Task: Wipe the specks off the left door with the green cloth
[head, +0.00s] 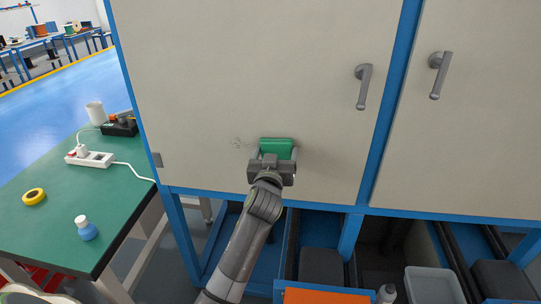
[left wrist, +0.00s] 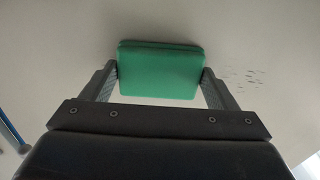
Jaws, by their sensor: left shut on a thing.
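The green cloth (head: 276,147) is a folded block between the fingers of my left gripper (head: 274,158), which is shut on it. The cloth is up against the lower part of the cream left door (head: 240,60); I cannot tell how firmly it touches. A small group of dark specks (head: 237,143) lies on the door just left of the cloth. In the left wrist view the cloth (left wrist: 160,70) sits between both fingers, and the specks (left wrist: 243,76) show to its right. My right gripper is in neither view.
A grey door handle (head: 364,86) sticks out up and right of the cloth. The right door (head: 470,120) stands beyond a blue post. A green table (head: 60,218) with a power strip (head: 90,158), tape and a bottle is at left. Open drawers with a grey bin (head: 433,285) are below.

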